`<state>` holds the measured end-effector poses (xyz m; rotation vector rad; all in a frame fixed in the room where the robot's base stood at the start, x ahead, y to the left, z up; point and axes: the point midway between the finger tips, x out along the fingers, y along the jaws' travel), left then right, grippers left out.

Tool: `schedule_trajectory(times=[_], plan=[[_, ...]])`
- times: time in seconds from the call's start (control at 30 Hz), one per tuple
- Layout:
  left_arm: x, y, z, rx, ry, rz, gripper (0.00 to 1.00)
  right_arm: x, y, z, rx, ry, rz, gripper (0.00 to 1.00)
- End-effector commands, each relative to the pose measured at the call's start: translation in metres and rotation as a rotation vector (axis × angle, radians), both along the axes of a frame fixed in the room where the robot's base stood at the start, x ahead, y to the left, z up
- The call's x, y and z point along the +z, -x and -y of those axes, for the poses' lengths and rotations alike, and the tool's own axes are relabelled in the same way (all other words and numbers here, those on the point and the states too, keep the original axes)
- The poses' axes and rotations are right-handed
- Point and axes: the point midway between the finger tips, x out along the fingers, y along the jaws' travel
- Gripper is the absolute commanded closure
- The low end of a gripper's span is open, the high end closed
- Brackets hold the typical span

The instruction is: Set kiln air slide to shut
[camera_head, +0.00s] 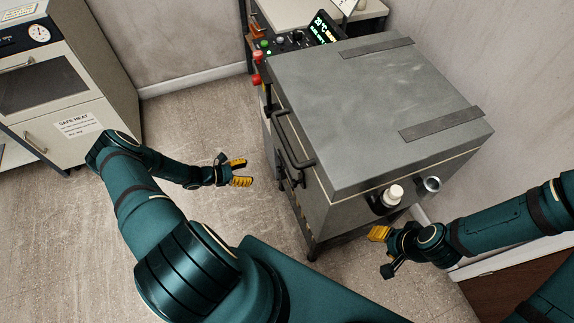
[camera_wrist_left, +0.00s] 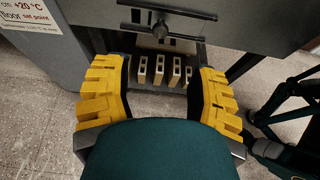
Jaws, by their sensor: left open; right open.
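The kiln (camera_head: 375,105) is a grey box with a closed lid and a dark bar handle on its front. In the left wrist view, dark rails (camera_wrist_left: 190,13) run across the kiln's lower front panel (camera_wrist_left: 240,28). A small upright knob (camera_wrist_left: 160,28) stands between them, near their middle; I take this to be the air slide. Its end markings are not readable. My left gripper (camera_head: 243,172) is open and empty, in front of the kiln and apart from it; its yellow fingers (camera_wrist_left: 160,72) point at the panel below the knob. My right gripper (camera_head: 378,233) is beside the kiln's right side, below a white knob.
Several pale blocks (camera_wrist_left: 165,72) stand under the kiln. A control panel (camera_head: 305,35) with a lit display and red knobs is at the back left. A white cabinet oven (camera_head: 60,90) stands at far left. The floor (camera_head: 200,120) between is clear.

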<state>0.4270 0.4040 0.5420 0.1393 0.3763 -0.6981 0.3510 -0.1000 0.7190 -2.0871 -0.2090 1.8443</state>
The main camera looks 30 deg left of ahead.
Motion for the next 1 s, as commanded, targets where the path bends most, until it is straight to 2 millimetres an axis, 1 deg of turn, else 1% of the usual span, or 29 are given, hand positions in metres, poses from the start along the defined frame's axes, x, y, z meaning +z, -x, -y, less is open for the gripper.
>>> schedule_trajectory(times=[0.07, 0.23, 0.6, 0.7, 0.83, 1.0], plan=[[-0.002, -0.003, 0.002, 0.005, 0.005, 0.002, 0.42, -0.001, 0.0, 0.0, 0.0, 0.0, 0.0, 0.53], [-0.011, -0.018, 0.016, 0.001, 0.005, 0.001, 0.42, -0.005, -0.001, 0.0, -0.001, 0.0, 0.002, 0.53], [-0.039, -0.069, 0.06, 0.0, 0.003, 0.0, 0.42, -0.018, -0.003, 0.001, -0.002, 0.002, 0.008, 0.53], [-0.045, -0.08, 0.069, 0.0, 0.003, 0.0, 0.42, -0.021, -0.004, 0.001, -0.003, 0.002, 0.009, 0.53], [-0.05, -0.09, 0.077, 0.0, 0.001, 0.0, 0.42, -0.024, -0.005, 0.001, -0.003, 0.003, 0.011, 0.53], [-0.053, -0.096, 0.082, 0.0, 0.001, 0.0, 0.42, -0.025, -0.005, 0.001, -0.004, 0.003, 0.012, 0.53]])
